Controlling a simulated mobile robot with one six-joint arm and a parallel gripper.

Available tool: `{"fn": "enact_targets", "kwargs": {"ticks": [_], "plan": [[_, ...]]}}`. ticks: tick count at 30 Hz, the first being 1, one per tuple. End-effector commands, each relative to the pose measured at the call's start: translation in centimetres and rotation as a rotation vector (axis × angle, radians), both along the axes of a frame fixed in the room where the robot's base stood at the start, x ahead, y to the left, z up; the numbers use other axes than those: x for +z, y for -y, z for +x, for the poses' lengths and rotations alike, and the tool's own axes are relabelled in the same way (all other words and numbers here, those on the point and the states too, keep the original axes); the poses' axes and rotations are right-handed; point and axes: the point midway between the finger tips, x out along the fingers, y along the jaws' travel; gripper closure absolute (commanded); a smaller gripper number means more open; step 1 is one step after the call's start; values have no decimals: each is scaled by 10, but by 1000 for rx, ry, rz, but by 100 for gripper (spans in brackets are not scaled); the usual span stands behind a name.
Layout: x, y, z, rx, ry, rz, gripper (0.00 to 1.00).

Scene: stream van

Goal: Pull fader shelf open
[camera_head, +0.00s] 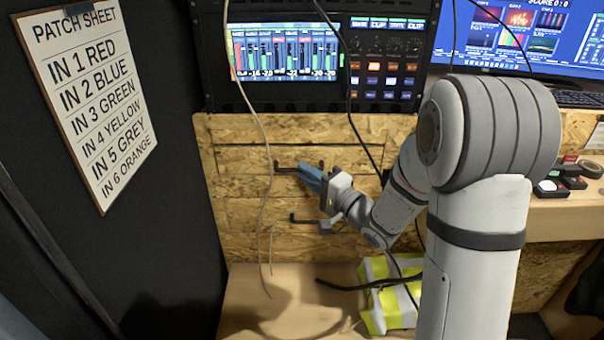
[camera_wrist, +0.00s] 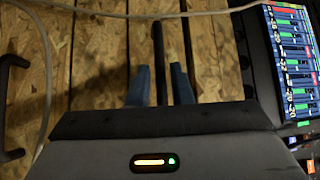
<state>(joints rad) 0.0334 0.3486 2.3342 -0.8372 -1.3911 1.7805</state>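Two wooden drawer fronts of pale chipboard sit under the rack, each with a black bar handle. The upper handle (camera_head: 291,169) is partly covered by my gripper (camera_head: 311,176) in the head view. In the wrist view this handle (camera_wrist: 158,58) runs between the two blue fingers of my gripper (camera_wrist: 160,82). The fingers stand on either side of it with narrow gaps, so the gripper looks open around it. The lower handle (camera_head: 306,219) is free; it shows at the left of the wrist view (camera_wrist: 10,105). The upper front looks flush with the panel; which front is the fader shelf is not labelled.
A thin pale cable (camera_head: 266,150) hangs left of the handles, and a black cable (camera_head: 362,145) hangs to the right. A rack mixer (camera_head: 285,55) is above. A yellow-and-white vest (camera_head: 378,300) lies below. A dark wall with a patch sheet (camera_head: 88,95) stands left.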

Motion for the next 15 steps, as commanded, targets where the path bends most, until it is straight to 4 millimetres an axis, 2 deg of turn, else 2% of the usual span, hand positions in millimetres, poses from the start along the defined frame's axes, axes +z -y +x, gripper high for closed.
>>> {"fn": "enact_targets", "kwargs": {"ticks": [6, 15], "plan": [[2, -15, 15, 0, 1, 1, 80], [3, -16, 16, -1, -1, -1, 81]]}}
